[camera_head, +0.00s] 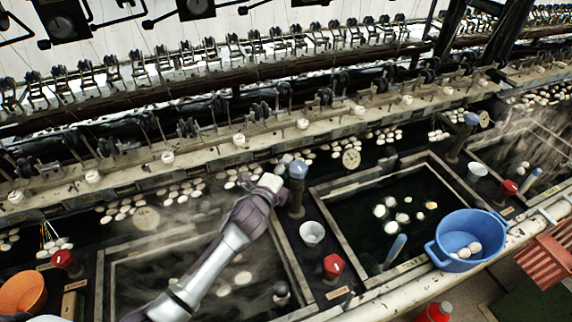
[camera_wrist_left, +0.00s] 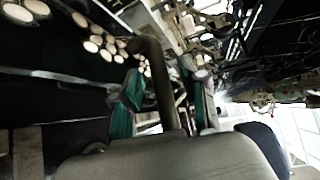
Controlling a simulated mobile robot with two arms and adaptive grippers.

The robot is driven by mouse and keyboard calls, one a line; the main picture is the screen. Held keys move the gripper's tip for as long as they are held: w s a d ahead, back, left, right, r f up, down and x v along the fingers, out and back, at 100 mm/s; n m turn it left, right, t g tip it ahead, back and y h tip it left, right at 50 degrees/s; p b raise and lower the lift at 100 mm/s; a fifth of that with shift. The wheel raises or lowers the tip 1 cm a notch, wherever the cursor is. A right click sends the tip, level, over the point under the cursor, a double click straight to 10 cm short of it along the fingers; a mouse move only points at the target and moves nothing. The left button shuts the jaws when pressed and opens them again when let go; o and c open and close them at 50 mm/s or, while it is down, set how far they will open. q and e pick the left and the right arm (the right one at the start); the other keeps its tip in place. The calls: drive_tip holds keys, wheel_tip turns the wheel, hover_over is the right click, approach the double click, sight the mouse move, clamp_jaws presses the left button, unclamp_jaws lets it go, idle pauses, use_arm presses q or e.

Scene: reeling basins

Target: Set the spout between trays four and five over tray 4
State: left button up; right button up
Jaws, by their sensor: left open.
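A dark post with a blue-grey top (camera_head: 297,188) stands on the divider between two trays. I take it for the spout, though the tray numbers are not readable. My left gripper (camera_head: 272,192) comes in over the left tray (camera_head: 104,290) and is close beside the post. In the left wrist view a brown bent pipe (camera_wrist_left: 163,85) rises between the two teal-padded fingers of the gripper (camera_wrist_left: 160,112), which are apart. I cannot tell whether they touch it. The right tray (camera_head: 336,235) holds dark water and several white cocoons. My right gripper is not in view.
A white cup (camera_head: 312,232) and a red-topped knob (camera_head: 333,266) stand on the divider near the post. A blue basin (camera_head: 440,256) with cocoons sits at the right tray's front edge. An orange bowl (camera_head: 22,292) is at the far left. Steam blurs the left tray.

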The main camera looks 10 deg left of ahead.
use_arm(q)
drive_tip(key=shift+w+d, duration=0.1)
drive_tip(key=shift+w, duration=0.5)
clamp_jaws()
